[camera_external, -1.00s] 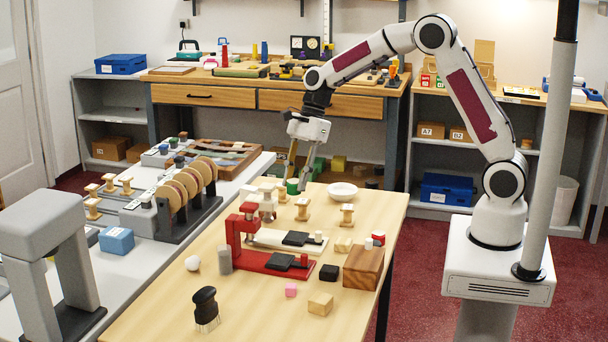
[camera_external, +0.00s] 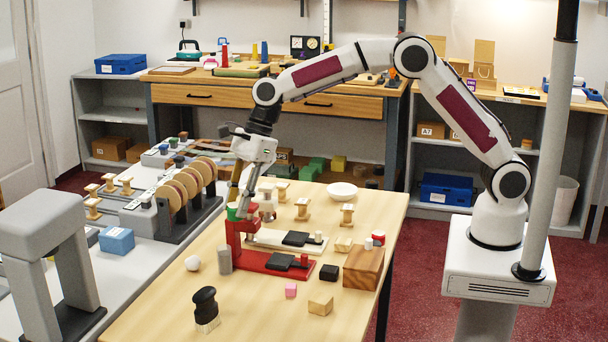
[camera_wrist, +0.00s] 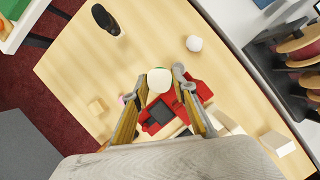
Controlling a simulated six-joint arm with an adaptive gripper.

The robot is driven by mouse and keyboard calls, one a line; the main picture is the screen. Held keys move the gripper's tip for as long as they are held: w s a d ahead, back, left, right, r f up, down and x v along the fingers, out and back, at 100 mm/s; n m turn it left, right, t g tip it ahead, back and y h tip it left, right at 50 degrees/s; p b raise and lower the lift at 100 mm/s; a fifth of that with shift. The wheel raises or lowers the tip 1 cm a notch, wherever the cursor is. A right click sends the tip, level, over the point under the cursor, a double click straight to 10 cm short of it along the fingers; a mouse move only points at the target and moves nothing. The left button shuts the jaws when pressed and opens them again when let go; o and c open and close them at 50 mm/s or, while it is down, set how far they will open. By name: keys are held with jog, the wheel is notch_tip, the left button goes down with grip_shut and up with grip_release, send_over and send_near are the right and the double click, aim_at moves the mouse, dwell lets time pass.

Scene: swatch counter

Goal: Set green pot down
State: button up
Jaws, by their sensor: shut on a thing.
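The small green pot (camera_external: 232,211) is held between the fingertips of my gripper (camera_external: 234,208), which is shut on it. The pot is in the air by the top of the red stand's upright at the left of the wooden table (camera_external: 160,290). In the wrist view, a pale round top (camera_wrist: 159,80), apparently the pot's, shows between the fingertips of my gripper (camera_wrist: 160,78). Its green side does not show clearly there. The exact gap between the pot and the red stand (camera_external: 285,265) cannot be told.
A white-based stand (camera_external: 268,239) is behind the red one. A grey cylinder (camera_external: 224,260), white ball (camera_external: 193,263) and black-handled brush (camera_external: 206,308) are at the front left. A wooden block (camera_external: 363,267) is right, a white bowl (camera_external: 342,191) behind.

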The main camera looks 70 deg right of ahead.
jog(key=s+a+f, duration=0.1)
jog(key=a+f, duration=0.5)
jog(key=a, duration=0.5)
jog(key=shift+s+f, duration=0.15)
jog(key=shift+f, duration=0.15)
jog(key=shift+f, duration=0.1)
jog(key=shift+f, duration=3.05)
jog(key=shift+f, duration=0.1)
jog(key=shift+f, duration=1.75)
jog(key=shift+f, duration=0.1)
jog(key=o, duration=1.2)
